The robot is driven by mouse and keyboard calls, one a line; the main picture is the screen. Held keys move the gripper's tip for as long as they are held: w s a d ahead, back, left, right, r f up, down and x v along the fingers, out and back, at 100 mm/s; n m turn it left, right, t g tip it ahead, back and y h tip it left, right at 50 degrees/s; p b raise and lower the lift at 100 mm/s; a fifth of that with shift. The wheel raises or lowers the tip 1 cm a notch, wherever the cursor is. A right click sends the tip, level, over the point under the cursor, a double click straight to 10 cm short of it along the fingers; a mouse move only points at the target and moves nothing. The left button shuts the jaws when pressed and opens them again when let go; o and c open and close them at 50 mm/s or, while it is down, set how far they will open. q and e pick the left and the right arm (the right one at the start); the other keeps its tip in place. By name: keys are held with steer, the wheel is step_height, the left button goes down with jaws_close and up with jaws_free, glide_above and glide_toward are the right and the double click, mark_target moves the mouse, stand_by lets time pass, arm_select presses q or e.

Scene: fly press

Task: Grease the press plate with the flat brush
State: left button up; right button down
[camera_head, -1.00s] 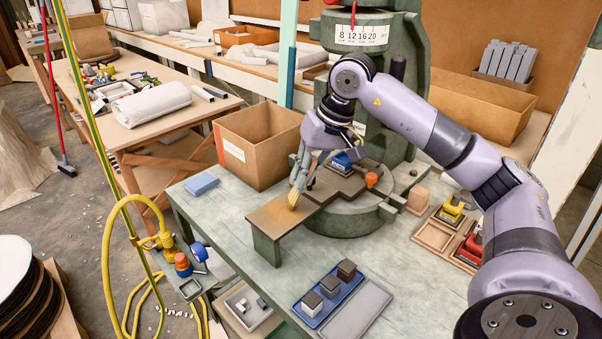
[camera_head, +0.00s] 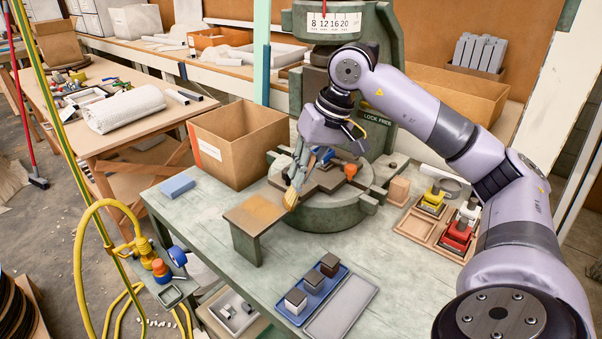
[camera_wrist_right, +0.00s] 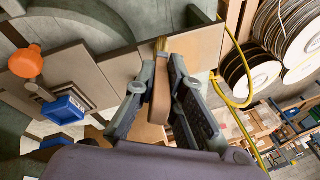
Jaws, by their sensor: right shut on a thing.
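My right gripper (camera_head: 297,175) is shut on the flat brush, bristles down. The pale yellow bristles (camera_head: 291,199) are at the right edge of the brown press plate (camera_head: 256,213); I cannot tell whether they touch it. The plate stands on a grey support in front of the round press bed. In the right wrist view the brush's brown handle (camera_wrist_right: 161,97) is between my fingers (camera_wrist_right: 163,62), and the plate (camera_wrist_right: 203,48) lies beyond. The green press (camera_head: 392,65) rises behind my right arm, which hides part of it. My left gripper is not in view.
An orange knob (camera_head: 350,171) and a small blue item (camera_head: 324,155) are on the press bed. The front-left bench top is clear.

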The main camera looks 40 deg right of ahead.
steer(key=shift+w+a+r+p, duration=0.15)
steer(key=shift+w+p, duration=0.2)
steer(key=shift+w, duration=0.05)
steer(key=shift+w+a+r+p, duration=0.1)
steer(key=shift+w+p, duration=0.2)
steer(key=shift+w, duration=0.1)
steer(key=shift+w+p, duration=0.3)
steer(key=shift+w, duration=0.15)
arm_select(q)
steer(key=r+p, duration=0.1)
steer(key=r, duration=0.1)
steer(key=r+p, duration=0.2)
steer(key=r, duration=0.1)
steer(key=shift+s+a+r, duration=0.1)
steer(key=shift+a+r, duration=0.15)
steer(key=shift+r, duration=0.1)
arm_select(e)
steer(key=w, duration=0.2)
steer(key=w+a, duration=0.1)
steer(key=w, duration=0.2)
steer(key=shift+r, duration=0.1)
arm_select(q)
steer(key=shift+p, duration=0.3)
arm_select(e)
steer(key=shift+r, duration=0.1)
